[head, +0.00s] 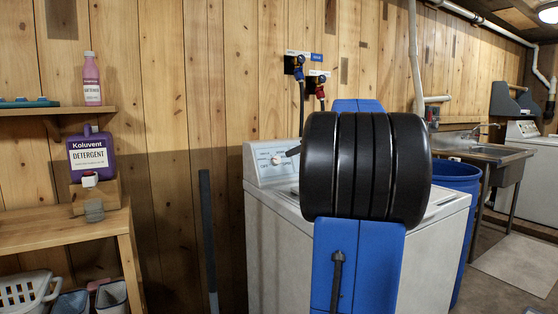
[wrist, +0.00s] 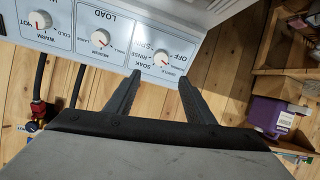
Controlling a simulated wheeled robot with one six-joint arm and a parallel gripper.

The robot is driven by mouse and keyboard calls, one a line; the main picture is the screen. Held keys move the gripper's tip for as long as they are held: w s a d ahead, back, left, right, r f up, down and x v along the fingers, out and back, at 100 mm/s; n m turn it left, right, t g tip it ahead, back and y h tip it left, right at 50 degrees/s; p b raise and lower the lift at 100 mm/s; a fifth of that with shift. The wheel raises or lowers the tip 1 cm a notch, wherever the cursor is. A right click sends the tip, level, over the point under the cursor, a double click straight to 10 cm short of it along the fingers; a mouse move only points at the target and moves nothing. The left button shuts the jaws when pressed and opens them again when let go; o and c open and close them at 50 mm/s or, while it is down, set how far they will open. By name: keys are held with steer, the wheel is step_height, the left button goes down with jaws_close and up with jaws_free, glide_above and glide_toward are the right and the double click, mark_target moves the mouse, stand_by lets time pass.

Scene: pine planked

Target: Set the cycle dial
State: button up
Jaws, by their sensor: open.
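The cycle dial (wrist: 161,57) is a round white knob with a red pointer on the washer's control panel, among printed words such as OFF, RINSE and SOAK. The wrist view shows this print upside down. I cannot read the pointer's exact setting. In the head view the dial (head: 276,160) is at the panel's left end. My gripper (wrist: 161,77) is open and empty, its two dark fingertips to either side just below the dial in the wrist view, seemingly apart from it. In the head view my arm hides most of the gripper; one dark finger (head: 293,151) shows near the dial.
The load dial (wrist: 100,38) and another dial (wrist: 40,18) sit beside it on the panel. The white washer (head: 275,240) stands against a pine wall. A shelf with a purple detergent jug (head: 91,155) is at left, a blue barrel (head: 458,180) at right.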

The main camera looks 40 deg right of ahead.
mark_target(277, 159)
steer(key=x, duration=1.4)
steer(key=shift+c, duration=0.4)
steer(key=c, duration=1)
